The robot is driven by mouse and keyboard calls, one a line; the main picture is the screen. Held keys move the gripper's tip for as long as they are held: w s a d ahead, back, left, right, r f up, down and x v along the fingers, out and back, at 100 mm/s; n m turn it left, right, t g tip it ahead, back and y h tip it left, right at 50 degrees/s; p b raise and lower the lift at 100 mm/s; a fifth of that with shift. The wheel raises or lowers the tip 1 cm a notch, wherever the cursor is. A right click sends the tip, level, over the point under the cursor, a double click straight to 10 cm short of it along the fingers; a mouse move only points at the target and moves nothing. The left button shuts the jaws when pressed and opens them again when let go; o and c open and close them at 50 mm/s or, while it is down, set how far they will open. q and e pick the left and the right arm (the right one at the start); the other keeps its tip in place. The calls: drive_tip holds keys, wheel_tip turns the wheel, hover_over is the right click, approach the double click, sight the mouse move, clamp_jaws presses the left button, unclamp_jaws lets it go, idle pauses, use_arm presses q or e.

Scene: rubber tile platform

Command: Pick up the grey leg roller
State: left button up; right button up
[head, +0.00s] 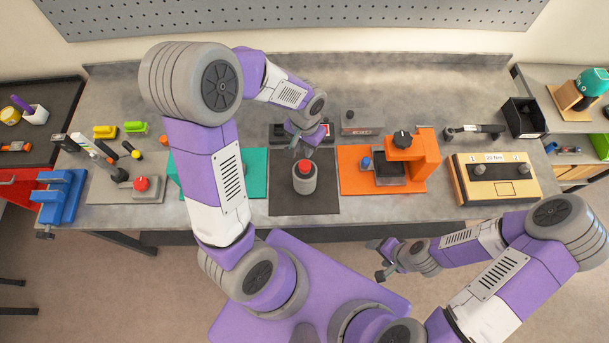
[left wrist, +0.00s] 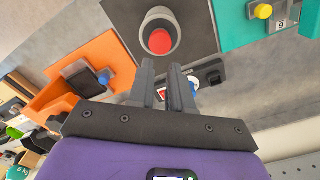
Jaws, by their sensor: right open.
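A grey cylinder (head: 304,182) with a red top stands upright on a black mat (head: 285,207) at the middle of the bench. It is the likeliest match for the grey leg roller, but I cannot be sure. In the left wrist view the cylinder (left wrist: 172,22) is seen with its red end toward the camera, beyond the fingertips. My left gripper (head: 300,142) is above and behind it, apart from it. In the left wrist view its fingers (left wrist: 161,70) have a narrow empty gap. My right gripper (head: 377,259) is open and empty in front of the bench.
An orange stand (head: 414,155) is right of the black mat and a teal mat (head: 254,173) left of it. A beige box (head: 497,192) with knobs stands farther right. A blue clamp (head: 61,197) and small tools are at the left. A pegboard (head: 300,12) hangs behind.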

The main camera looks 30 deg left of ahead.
sight(305, 165)
use_arm(q)
drive_tip(key=o, duration=1.2)
wheel_tip(305, 165, down, 7)
drive_tip(key=n+b, duration=0.5)
drive_tip(key=b, duration=0.3)
drive_tip(key=shift+d+r+b, duration=0.1)
drive_tip(key=shift+b, duration=0.2)
drive_tip(key=shift+o, duration=1.2)
drive_tip(key=shift+s+f+n+b, duration=0.1)
drive_tip(key=shift+f+n+b, duration=0.25)
drive_tip(key=shift+n+b, duration=0.2)
drive_tip(key=shift+f, duration=3.65)
